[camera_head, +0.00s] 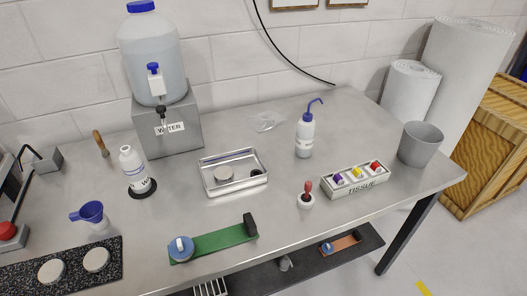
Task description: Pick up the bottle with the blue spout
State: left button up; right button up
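The bottle with the blue spout (305,136) stands upright on the metal table, right of centre towards the back. Neither of my grippers shows in the head view.
A metal tray (233,172) lies left of the bottle. A red-topped item (307,195) stands in front. A water tank (152,55) is at the back left.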

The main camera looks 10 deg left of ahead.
aim_at(306, 127)
jog(key=i+l+u, duration=0.1)
jog(key=u, duration=0.3)
jog(key=i+l+u, duration=0.1)
jog(key=u, duration=0.25)
jog(key=i+l, duration=0.05)
jog(key=i, duration=0.05)
